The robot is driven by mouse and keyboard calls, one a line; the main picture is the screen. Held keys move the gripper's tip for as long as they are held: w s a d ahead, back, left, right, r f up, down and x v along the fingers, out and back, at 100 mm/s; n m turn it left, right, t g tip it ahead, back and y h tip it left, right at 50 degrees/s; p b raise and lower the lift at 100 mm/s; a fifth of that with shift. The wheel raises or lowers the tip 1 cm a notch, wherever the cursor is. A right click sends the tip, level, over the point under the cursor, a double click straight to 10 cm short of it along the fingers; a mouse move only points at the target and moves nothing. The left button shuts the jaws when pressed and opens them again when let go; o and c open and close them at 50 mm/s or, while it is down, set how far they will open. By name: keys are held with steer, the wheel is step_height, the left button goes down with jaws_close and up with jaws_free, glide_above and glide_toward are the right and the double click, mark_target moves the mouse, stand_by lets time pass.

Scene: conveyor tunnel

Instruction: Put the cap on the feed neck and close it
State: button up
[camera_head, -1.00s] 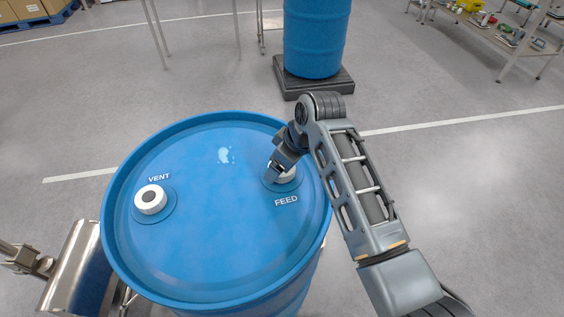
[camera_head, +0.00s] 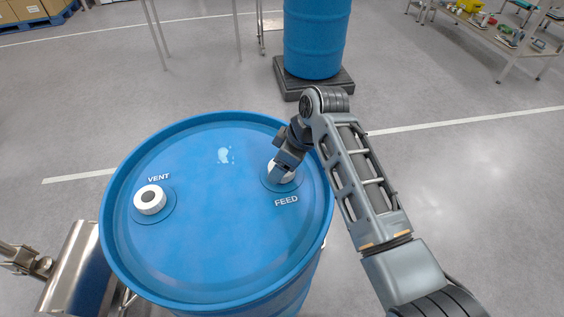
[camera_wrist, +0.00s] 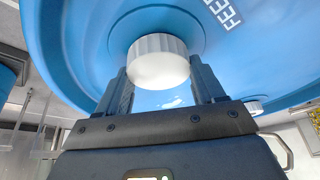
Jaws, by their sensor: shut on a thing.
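The blue drum (camera_head: 215,240) stands upright in front of me, its lid marked VENT and FEED. A white ribbed cap (camera_wrist: 158,62) sits at the feed position, seen between my two fingers in the wrist view. It also shows partly in the head view (camera_head: 289,179), behind my gripper (camera_head: 281,170). My gripper (camera_wrist: 163,88) is shut on the cap, one finger on each side. The feed neck is hidden under the cap, so how far the cap is down on it cannot be seen. The white vent fitting (camera_head: 150,199) with a dark centre is on the lid's left side.
A second blue drum (camera_head: 316,40) stands on a dark base (camera_head: 318,80) behind. A metal bracket (camera_head: 72,265) is close to the drum at lower left. A shelf with items (camera_head: 500,30) is far right. Floor at right is clear.

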steer(key=shift+r+m+p, duration=0.15)
steer(key=shift+m+p, duration=0.15)
steer(key=shift+m, duration=0.2)
steer(key=shift+c, duration=0.2)
steer(key=shift+m+t, duration=0.4)
steer(key=shift+m, duration=0.2)
steer(key=m+t+h, duration=0.1)
steer(key=m, duration=0.2)
steer(key=shift+m, duration=0.6)
steer(key=m+t+h, duration=0.1)
steer(key=m, duration=0.3)
steer(key=shift+w+h, duration=0.1)
steer(key=shift+h, duration=0.3)
